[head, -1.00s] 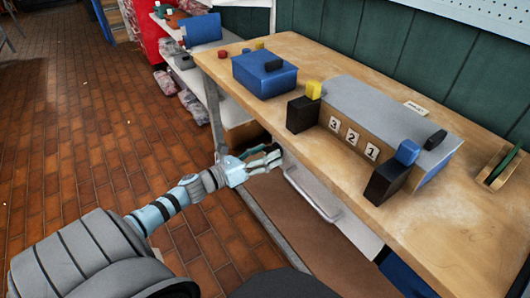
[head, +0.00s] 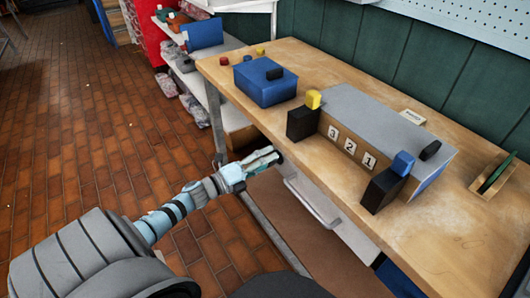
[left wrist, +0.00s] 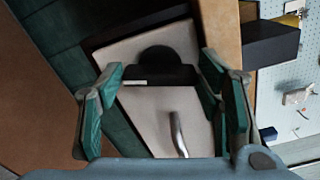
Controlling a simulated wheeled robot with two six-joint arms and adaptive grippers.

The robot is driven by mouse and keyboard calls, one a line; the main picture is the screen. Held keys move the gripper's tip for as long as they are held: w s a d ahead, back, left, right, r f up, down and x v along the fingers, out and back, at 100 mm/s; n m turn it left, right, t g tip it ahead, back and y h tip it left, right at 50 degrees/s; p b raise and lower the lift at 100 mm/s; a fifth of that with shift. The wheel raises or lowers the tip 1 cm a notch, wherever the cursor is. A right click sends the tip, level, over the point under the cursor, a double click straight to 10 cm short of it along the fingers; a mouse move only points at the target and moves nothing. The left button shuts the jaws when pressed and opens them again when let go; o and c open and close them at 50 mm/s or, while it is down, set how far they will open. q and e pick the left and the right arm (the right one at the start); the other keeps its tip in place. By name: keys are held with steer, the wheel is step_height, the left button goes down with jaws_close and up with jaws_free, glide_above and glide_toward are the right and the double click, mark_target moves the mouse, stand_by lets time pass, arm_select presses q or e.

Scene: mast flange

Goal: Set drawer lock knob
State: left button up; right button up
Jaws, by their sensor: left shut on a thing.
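A round black knob (left wrist: 166,66) sits on the pale drawer front in the left wrist view, with a small white mark beside its lower left. My left gripper (left wrist: 163,72) has its two green-padded fingers on either side of the knob and is shut on it. In the head view my left gripper (head: 272,156) reaches to the drawer front under the table's front edge, and its fingers hide most of the knob. My right gripper is not in view.
The wooden table (head: 460,235) overhangs the drawer. On it stand a blue box (head: 262,88), a grey-topped block with tiles 3, 2, 1 (head: 385,120) and black blocks (head: 302,123). A table leg (head: 217,125) stands left of my gripper.

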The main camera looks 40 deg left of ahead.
arm_select(q)
steer(key=shift+f+n+p, duration=0.1)
steer(key=shift+n+p, duration=0.3)
steer(key=shift+n, duration=1.3)
steer(key=o, duration=1.2)
steer(key=shift+c, duration=0.2)
steer(key=v, duration=1.2)
